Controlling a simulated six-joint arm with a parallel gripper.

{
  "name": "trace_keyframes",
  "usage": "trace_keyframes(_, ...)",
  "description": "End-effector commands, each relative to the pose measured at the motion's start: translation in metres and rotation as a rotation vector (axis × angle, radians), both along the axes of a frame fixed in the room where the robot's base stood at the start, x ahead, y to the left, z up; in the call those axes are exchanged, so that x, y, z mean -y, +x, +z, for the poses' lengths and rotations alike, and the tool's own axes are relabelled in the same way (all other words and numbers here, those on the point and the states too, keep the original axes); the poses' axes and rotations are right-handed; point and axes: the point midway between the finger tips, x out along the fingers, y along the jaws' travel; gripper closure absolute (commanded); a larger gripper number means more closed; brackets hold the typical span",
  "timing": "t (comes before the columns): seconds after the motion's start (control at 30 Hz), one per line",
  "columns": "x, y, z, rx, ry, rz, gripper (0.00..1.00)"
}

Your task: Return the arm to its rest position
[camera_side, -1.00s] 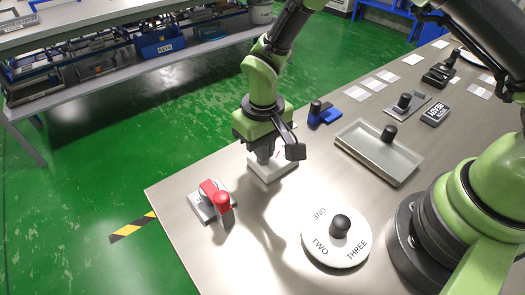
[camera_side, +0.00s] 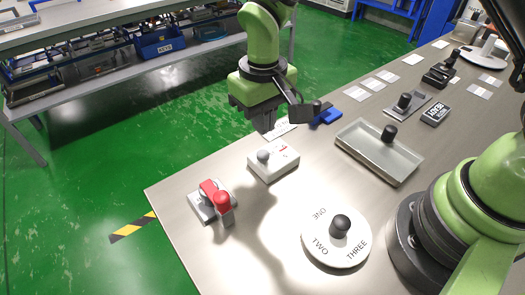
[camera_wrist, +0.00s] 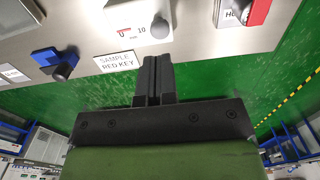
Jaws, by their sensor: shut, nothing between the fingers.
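My gripper (camera_side: 263,121) is shut and empty. It hangs in the air above the far edge of the table, behind and above a white box with a grey knob (camera_side: 274,160). In the wrist view the shut fingers (camera_wrist: 154,80) point toward the table edge, with green floor below them. The white box (camera_wrist: 137,22) also shows there, with a red mark and "10" on its face. It stands apart from the fingers.
Around the table are a red-handled device (camera_side: 214,202), a white dial marked ONE, TWO, THREE (camera_side: 336,241), a grey tray (camera_side: 378,153), a blue piece with a dark knob (camera_side: 327,117) and a black RESET block (camera_side: 435,114). A "SAMPLE RED KEY" label (camera_wrist: 116,62) lies near the edge.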

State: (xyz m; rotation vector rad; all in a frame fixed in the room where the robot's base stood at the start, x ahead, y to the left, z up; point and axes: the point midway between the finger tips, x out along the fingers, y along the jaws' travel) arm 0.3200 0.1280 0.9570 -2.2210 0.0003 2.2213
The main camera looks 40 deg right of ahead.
Motion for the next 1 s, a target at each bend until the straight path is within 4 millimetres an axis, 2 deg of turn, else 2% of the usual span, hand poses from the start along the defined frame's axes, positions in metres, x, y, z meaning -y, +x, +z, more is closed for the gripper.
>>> trace_keyframes(0.27,0.000,0.000,0.001,0.001,0.000,0.000,1.00)
trace_keyframes(0.37,0.002,0.000,0.007,0.009,0.006,-0.007,1.00)
trace_keyframes(0.47,0.009,-0.001,0.030,0.042,0.027,-0.030,1.00)
trace_keyframes(0.57,0.022,-0.008,0.068,0.099,0.063,-0.070,1.00)
trace_keyframes(0.67,0.040,-0.024,0.107,0.164,0.102,-0.119,1.00)
trace_keyframes(0.8,0.061,-0.055,0.151,0.261,0.155,-0.182,1.00)
trace_keyframes(1.0,0.086,-0.109,0.191,0.405,0.220,-0.261,1.00)
